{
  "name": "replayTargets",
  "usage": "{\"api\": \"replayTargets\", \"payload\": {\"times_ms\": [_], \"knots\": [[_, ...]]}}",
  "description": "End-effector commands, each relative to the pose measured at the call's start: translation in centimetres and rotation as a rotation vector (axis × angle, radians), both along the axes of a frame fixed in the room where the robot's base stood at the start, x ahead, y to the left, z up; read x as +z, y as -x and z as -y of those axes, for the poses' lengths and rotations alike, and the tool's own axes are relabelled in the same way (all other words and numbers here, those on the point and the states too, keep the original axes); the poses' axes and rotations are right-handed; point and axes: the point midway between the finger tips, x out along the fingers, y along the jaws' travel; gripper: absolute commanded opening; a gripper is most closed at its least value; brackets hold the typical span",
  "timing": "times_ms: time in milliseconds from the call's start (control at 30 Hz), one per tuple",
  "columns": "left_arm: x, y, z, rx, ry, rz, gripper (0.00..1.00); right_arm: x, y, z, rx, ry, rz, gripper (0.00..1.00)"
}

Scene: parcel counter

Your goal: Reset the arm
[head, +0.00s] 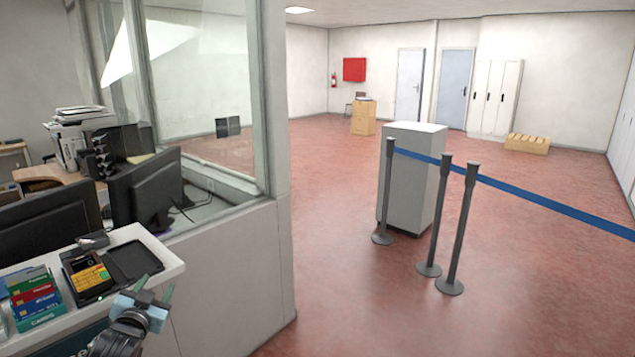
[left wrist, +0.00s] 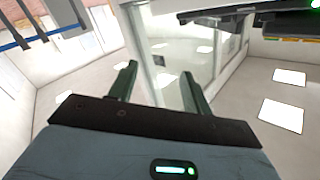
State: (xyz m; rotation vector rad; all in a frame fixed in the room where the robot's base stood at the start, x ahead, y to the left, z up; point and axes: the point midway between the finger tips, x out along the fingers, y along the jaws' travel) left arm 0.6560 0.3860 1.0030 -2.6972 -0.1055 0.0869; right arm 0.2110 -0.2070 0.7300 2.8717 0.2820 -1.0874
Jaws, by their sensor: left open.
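My left gripper (head: 154,286) is at the bottom left of the head view, in front of the counter's near edge. Its two fingers stand apart with nothing between them. In the left wrist view the open gripper (left wrist: 159,70) points past a window frame, and the picture looks upside down. The forearm below the wrist runs out of the bottom of the head view. My right gripper is in neither view.
Monitors (head: 147,190) stand behind. Barrier posts (head: 459,230) and a grey cabinet (head: 412,180) stand right; red floor there is open.

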Motion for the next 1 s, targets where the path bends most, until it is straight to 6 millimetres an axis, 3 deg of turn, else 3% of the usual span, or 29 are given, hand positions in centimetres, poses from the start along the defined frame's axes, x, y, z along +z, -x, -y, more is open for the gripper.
{"api": "replayTargets", "payload": {"times_ms": [133,467,567,700,900,1000], "knots": [[-3.2,0.8,0.1,0.025,0.106,-0.118,0.49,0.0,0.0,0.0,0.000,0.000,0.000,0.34],[-12.6,8.3,4.9,-0.037,0.137,-0.241,0.49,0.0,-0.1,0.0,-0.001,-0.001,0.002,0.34],[-16.0,12.0,6.7,-0.057,0.157,-0.295,0.49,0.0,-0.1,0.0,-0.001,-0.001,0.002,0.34],[-20.6,18.5,9.6,-0.084,0.198,-0.383,0.49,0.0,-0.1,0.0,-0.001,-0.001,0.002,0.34],[-25.2,28.7,13.4,-0.107,0.271,-0.505,0.49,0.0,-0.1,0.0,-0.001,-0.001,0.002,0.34],[-26.5,33.7,15.0,-0.111,0.308,-0.563,0.49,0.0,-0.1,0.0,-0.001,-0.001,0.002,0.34]]}}
